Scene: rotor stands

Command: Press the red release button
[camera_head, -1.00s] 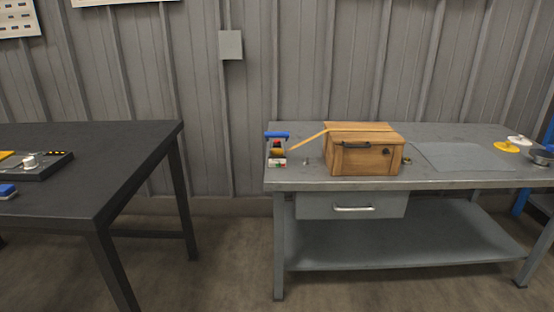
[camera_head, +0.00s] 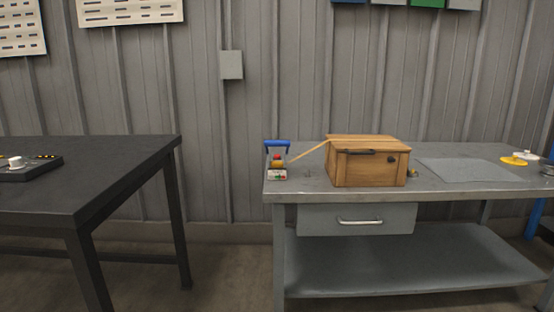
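A small device with a blue handle (camera_head: 277,143) stands at the left end of the grey workbench (camera_head: 300,192). On it is a small red round part (camera_head: 277,156) above a yellow-orange part, with a white block (camera_head: 277,175) bearing small red and green marks at its foot. Which red part is the release button is too small to tell. A wooden box (camera_head: 368,165) stands to the right of the device, and a thin yellowish strip (camera_head: 310,149) runs from the device to the top of the box. Neither of my grippers is in view.
A black table (camera_head: 90,170) stands at the left with a dark tray (camera_head: 30,170) on it. A floor gap separates it from the workbench. A grey mat (camera_head: 460,170) and yellow and white discs (camera_head: 514,161) lie right of the box. A drawer (camera_head: 358,219) is under the benchtop.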

